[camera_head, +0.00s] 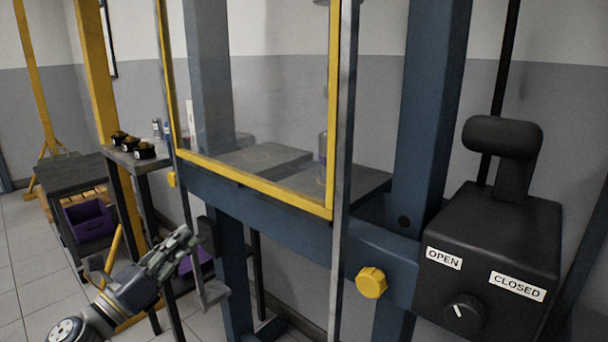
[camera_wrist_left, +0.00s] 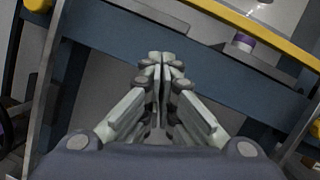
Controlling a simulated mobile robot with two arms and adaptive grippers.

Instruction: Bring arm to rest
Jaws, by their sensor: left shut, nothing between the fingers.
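My left gripper (camera_head: 180,245) shows at the lower left in the head view, in front of the blue press frame (camera_head: 290,220). It is shut and empty, its fingers pointing up and to the right. In the left wrist view the gripper's fingertips (camera_wrist_left: 165,62) meet in the middle, with nothing between them. Behind them is the blue beam (camera_wrist_left: 130,50) of the press, apart from or touching the fingers, I cannot tell which. My right gripper is not in view.
A clear guard with a yellow frame (camera_head: 260,188) covers the press bed. A black control box (camera_head: 490,245) with a knob and OPEN and CLOSED labels stands at right. A yellow knob (camera_head: 371,282) sticks out. A table (camera_head: 70,175) and a purple bin (camera_head: 90,220) are at left.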

